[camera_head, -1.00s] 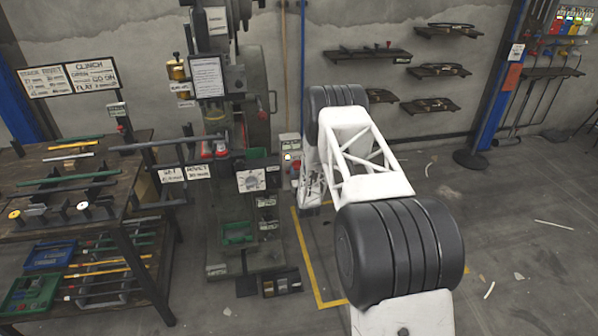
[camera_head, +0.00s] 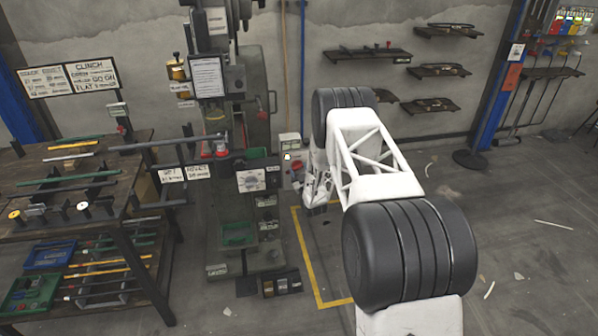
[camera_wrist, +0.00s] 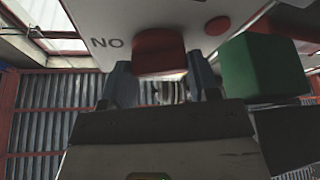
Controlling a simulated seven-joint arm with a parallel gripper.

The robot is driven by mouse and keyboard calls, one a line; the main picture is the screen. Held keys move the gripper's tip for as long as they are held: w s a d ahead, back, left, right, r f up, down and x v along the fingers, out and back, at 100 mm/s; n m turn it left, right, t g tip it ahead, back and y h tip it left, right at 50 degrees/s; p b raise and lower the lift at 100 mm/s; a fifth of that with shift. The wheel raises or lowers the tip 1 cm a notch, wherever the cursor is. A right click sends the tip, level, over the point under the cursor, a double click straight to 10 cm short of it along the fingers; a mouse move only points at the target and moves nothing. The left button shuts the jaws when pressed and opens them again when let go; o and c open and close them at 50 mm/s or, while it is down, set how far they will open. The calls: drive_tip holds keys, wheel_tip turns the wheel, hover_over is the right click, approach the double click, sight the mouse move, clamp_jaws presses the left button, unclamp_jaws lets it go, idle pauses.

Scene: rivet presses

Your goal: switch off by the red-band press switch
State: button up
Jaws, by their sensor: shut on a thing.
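The press (camera_head: 258,95) stands against the wall left of my arm, with a small white switch box (camera_head: 290,140) on its right side. A red switch (camera_head: 297,168) shows on this box. In the wrist view the red switch knob (camera_wrist: 158,48) sticks out from a white panel (camera_wrist: 100,18) with letters that read "NO" from here. My gripper (camera_wrist: 161,82) is shut on the knob, one finger on each side. In the head view my gripper is small and mostly hidden by my wrist.
A green block (camera_wrist: 262,66) sits right beside the knob in the wrist view, and a small round red button (camera_wrist: 217,25) is on the panel. A workbench (camera_head: 140,205) with rods stands left of the press. The floor on the right is mostly clear.

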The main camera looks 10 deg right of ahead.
drive_tip(key=n+g+y, duration=0.1)
drive_tip(key=n+y, duration=0.1)
drive_tip(key=n, duration=0.3)
drive_tip(key=n+g, duration=0.1)
drive_tip(key=n, duration=0.1)
drive_tip(key=n+y, duration=0.1)
drive_tip(key=n, duration=0.1)
drive_tip(key=shift+d+r+n+g, duration=0.1)
drive_tip(key=shift+n+g, duration=0.2)
drive_tip(key=shift+g, duration=0.1)
drive_tip(key=n+g, duration=0.1)
drive_tip(key=n, duration=0.2)
drive_tip(key=n+g, duration=0.1)
drive_tip(key=n, duration=0.2)
drive_tip(key=shift+g+y, duration=0.3)
drive_tip(key=shift+n, duration=0.3)
drive_tip(key=o, duration=0.9)
drive_tip(key=shift+s, duration=0.15)
drive_tip(key=shift+v, duration=3.75)
